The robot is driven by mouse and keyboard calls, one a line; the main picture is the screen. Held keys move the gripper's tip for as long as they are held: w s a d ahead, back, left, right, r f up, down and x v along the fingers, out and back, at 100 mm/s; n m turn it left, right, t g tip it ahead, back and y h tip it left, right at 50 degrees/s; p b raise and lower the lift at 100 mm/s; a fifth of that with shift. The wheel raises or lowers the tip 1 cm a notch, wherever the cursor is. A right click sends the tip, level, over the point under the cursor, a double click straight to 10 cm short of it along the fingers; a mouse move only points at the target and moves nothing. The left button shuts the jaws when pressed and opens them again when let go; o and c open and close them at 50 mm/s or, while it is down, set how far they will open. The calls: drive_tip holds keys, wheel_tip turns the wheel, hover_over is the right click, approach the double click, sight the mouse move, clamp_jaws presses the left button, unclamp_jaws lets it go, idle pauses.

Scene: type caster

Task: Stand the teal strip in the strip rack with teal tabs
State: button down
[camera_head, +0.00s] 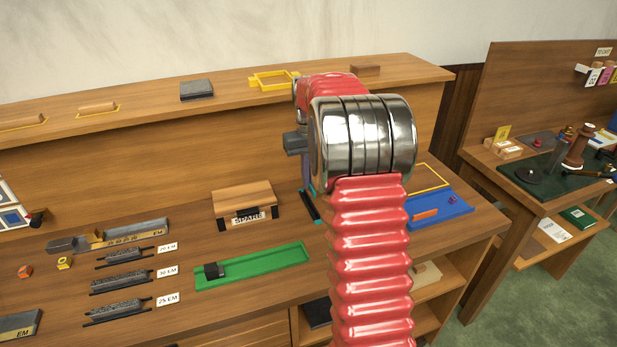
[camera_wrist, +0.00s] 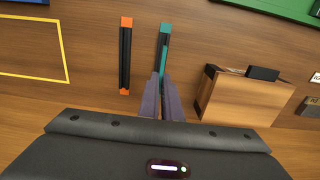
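The teal strip (camera_wrist: 163,52) shows edge-on in the wrist view as a narrow teal band running down between my gripper's fingertips. My gripper (camera_wrist: 161,77) has its fingers close together on it. The black strip rack with teal tabs (camera_wrist: 164,24) lies along the strip; its far tab shows and its near end is hidden by the fingers. In the head view this rack (camera_head: 310,206) lies on the bench beneath my gripper, partly behind my arm. I cannot tell whether the strip's lower edge is inside the rack.
A similar black rack with orange tabs (camera_wrist: 125,58) lies just left in the wrist view. A wooden SPARE block (camera_wrist: 240,98) stands close on the right. A green tray (camera_head: 250,267) and a blue tray (camera_head: 440,208) lie nearby. A yellow outline (camera_wrist: 35,48) marks bare bench.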

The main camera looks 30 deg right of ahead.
drive_tip(key=shift+f, duration=2.5)
drive_tip(key=shift+f, duration=0.5)
idle(1.3)
drive_tip(key=c, duration=1.9)
unclamp_jaws()
drive_tip(key=shift+r, duration=0.2)
drive_tip(key=shift+s+r, duration=0.1)
drive_tip(key=shift+r, duration=2.2)
